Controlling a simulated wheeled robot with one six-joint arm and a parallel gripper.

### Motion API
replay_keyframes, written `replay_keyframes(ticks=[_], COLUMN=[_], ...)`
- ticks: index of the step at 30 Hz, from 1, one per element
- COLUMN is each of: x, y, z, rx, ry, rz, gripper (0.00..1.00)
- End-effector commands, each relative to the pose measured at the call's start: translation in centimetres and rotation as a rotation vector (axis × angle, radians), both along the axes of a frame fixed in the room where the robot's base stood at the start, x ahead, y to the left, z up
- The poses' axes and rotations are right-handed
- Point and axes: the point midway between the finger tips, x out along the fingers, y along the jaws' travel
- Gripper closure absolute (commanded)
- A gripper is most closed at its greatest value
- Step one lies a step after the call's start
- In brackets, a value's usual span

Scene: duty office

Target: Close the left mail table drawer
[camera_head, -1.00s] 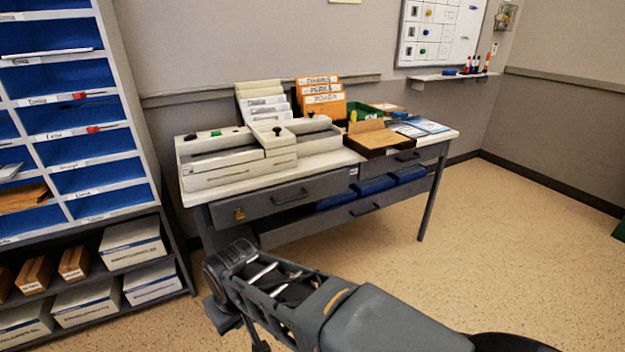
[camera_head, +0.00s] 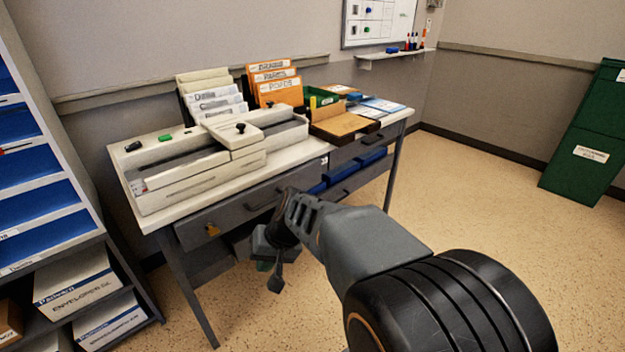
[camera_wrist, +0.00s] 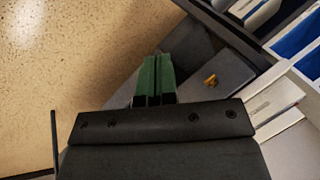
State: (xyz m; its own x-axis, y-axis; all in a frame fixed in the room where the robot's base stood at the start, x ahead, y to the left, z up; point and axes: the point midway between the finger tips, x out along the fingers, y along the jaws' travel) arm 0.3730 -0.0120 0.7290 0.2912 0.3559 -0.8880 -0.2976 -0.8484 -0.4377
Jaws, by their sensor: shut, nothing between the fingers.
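The mail table (camera_head: 135,187) stands at the left with grey drawers under its white top. The left drawer (camera_head: 235,214) has a dark bar handle and a yellow tag near its left end. Its front runs close under the table edge; how far it stands out is hard to tell. My gripper (camera_head: 264,265) hangs in front of and below this drawer's front, partly hidden by my own wrist. In the wrist view its green fingers (camera_wrist: 158,76) are together with nothing between them, beside the grey drawer front with the yellow tag (camera_wrist: 211,80). I see no clear contact.
A blue pigeonhole shelf (camera_head: 45,200) with boxes below stands at the left. A sorting machine (camera_head: 200,175), file folders and a brown box (camera_head: 345,124) stand on the table. A green bin (camera_head: 590,140) stands at the right. The floor in the middle right is clear.

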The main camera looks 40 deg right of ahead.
Motion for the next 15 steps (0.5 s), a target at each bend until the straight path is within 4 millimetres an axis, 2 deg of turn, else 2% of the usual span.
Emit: replay_keyframes(ticks=[1,3,5,7,10,12,15], x=[2.0,4.7,6.8,8.8,10.6,11.1,11.3], y=[-1.7,-4.2,-6.9,-10.6,-16.1,-19.7,-23.8], z=[-0.1,0.3,0.5,0.8,1.0,1.1,1.0], rx=[0.096,0.220,0.313,0.402,0.496,0.539,0.579], ry=[-0.020,-0.079,-0.140,-0.220,-0.337,-0.410,-0.494], rz=[-0.096,-0.221,-0.328,-0.452,-0.614,-0.709,-0.818], gripper=[1.00,1.00,1.00,1.00,1.00,1.00,1.00])
